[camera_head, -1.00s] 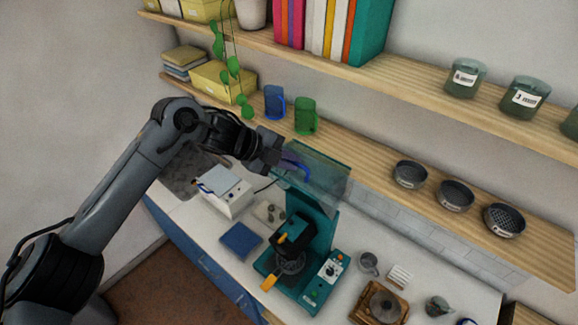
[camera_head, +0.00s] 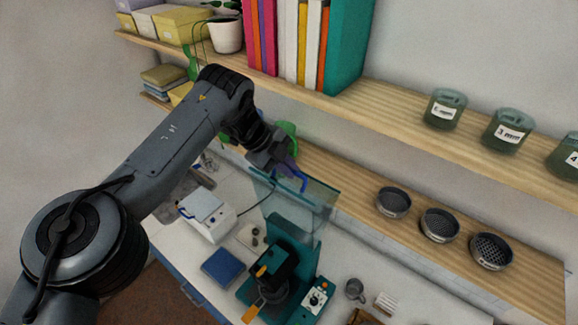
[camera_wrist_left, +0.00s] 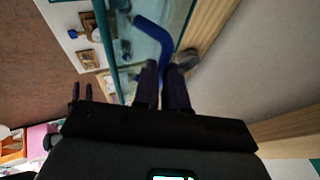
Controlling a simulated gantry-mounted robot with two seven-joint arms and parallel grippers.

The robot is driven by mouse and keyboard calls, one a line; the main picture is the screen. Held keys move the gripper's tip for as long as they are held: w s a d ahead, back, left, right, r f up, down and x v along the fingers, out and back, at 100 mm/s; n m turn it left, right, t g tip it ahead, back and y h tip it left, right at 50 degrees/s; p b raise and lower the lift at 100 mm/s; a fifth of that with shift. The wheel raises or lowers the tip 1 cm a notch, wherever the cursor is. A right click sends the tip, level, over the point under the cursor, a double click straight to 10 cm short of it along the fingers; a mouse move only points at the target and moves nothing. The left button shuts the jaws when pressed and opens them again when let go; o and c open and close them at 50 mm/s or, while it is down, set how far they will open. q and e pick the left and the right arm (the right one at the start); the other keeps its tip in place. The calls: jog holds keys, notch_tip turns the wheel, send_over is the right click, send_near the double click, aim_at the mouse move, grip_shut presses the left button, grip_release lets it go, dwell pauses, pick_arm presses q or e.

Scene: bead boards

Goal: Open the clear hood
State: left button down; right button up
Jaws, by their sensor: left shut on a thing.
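The clear hood (camera_head: 312,199) is a see-through teal-edged panel. It stands raised and tilted above the teal machine (camera_head: 290,262) in the head view. A blue handle is on the hood; in the left wrist view the handle (camera_wrist_left: 152,32) curves down between the fingers. My left gripper (camera_head: 292,172) is shut on this handle at the hood's upper left edge. The fingers also show in the left wrist view (camera_wrist_left: 162,85). The machine has an orange-handled part at its front and a control panel with a dial. My right gripper is not in view.
A wooden shelf (camera_head: 365,200) with several dark sieve bowls runs behind the hood. A higher shelf (camera_head: 400,115) holds books and green jars. A white device (camera_head: 207,215) and a blue pad (camera_head: 222,267) lie left of the machine. A metal cup (camera_head: 354,289) stands to its right.

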pick_arm(q)
jog(key=shift+w+d, duration=0.15)
dwell(0.4)
jog(key=c, duration=1.2)
grip_release()
jog(key=shift+a+r, duration=0.2)
jog(key=shift+v, duration=5.15)
